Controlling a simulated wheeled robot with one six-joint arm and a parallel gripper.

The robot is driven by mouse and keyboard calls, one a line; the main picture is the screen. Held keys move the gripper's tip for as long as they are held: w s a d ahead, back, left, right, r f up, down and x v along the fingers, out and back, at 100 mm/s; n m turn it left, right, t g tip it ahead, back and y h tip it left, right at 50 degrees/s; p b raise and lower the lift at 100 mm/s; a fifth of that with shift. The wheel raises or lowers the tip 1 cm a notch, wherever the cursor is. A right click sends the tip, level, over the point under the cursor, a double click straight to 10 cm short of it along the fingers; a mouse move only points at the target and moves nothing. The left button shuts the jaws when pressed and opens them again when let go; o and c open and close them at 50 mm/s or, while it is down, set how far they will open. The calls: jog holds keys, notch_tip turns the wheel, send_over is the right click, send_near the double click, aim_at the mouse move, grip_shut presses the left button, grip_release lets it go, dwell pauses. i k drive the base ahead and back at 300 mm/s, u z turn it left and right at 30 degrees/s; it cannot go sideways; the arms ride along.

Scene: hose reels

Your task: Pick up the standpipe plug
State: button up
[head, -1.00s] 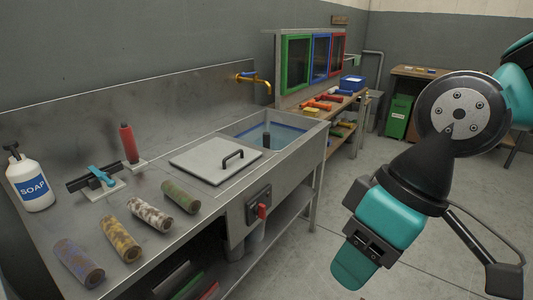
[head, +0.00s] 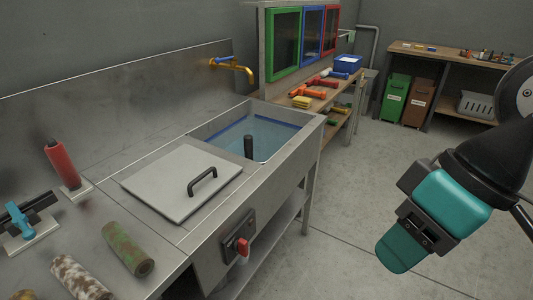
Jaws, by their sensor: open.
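My gripper (head: 403,254) hangs at the right of the head view over the floor, well apart from the sink and the plug. It is open and holds nothing that I can see; its fingers are partly hidden by its own body.
A grey lid with a black handle (head: 182,182) covers the counter left of the basin. A red-handled switch (head: 243,248) sits on the sink's front. Stained rollers (head: 128,248) lie at front left. A bench (head: 340,93) with several nozzles stands beyond. The floor between is clear.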

aim_at(248, 142)
jog(key=u, duration=0.05)
jog(key=i, duration=0.8)
jog(key=u, duration=1.05)
jog(key=i, duration=0.75)
jog(key=u, duration=0.7)
